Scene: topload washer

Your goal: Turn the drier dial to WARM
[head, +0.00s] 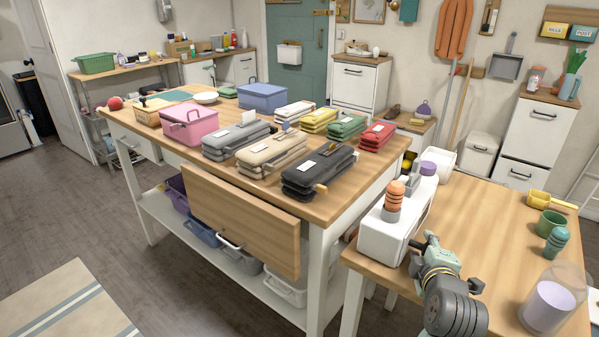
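No drier dial or WARM marking can be made out in the head view. A pale appliance-like front (12,135) with a dark panel is cut off at the far left edge; I cannot tell whether it is the drier. My arm rises from the bottom right, and my gripper (422,246) is at its far end, beside a white box on the right table. The gripper is small and partly hidden by my arm links, so its finger opening is unclear. I see nothing held in it. The gripper is far from the appliance.
Floor (85,215) is open at left.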

